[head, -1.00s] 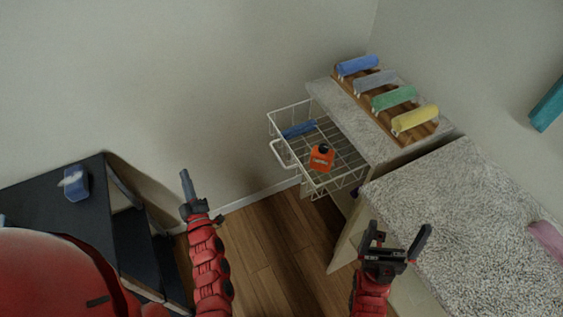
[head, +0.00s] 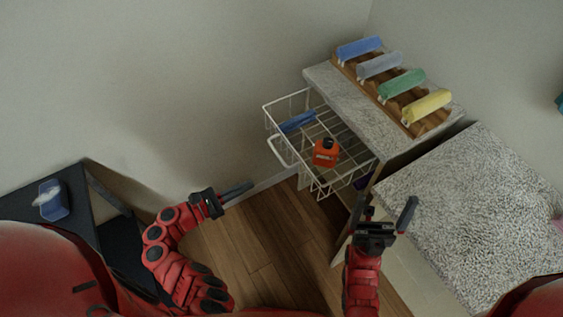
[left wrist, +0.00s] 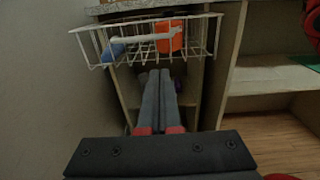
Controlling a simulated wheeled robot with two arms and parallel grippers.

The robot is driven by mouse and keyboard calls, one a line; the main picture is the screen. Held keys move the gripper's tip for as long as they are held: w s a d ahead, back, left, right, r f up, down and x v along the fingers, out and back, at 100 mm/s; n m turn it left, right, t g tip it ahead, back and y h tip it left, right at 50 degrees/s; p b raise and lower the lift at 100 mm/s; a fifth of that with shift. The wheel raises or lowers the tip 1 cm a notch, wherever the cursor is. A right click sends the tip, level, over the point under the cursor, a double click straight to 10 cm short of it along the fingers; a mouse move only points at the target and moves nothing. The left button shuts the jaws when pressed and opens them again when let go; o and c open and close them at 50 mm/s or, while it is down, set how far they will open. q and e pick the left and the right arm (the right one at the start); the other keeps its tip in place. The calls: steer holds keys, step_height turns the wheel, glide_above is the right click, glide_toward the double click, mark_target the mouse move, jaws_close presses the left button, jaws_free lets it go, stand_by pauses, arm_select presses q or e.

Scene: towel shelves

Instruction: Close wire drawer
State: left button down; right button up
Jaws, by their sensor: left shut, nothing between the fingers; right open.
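The white wire drawer (head: 318,184) is pulled out from the cabinet under the granite top in the head view. It holds an orange bottle (head: 326,152) with a black cap and a rolled blue towel (head: 297,121). Its front handle (head: 279,152) faces left. My left gripper (head: 250,186) is shut and empty, to the lower left of the drawer and apart from it. In the left wrist view the drawer (left wrist: 97,48) is ahead, above the shut fingers (left wrist: 160,84). My right gripper (head: 387,212) is open and empty, in front of the counter at the drawer's lower right.
Rolled blue, grey, green and yellow towels lie on a wooden rack (head: 413,131) on the cabinet top. A speckled counter (head: 470,210) stands at right. A black table (head: 82,190) with a blue box (head: 53,199) is at left. Wooden floor (head: 250,245) is clear between.

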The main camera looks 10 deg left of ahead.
mark_target(287, 166)
arm_select(q)
steer(key=x, duration=0.8)
steer(key=r+x, duration=0.1)
steer(key=x, duration=0.3)
steer(key=shift+d, duration=0.5)
steer(key=shift+w+d+f, duration=0.1)
steer(key=shift+w+d, duration=0.2)
steer(key=shift+d, duration=0.15)
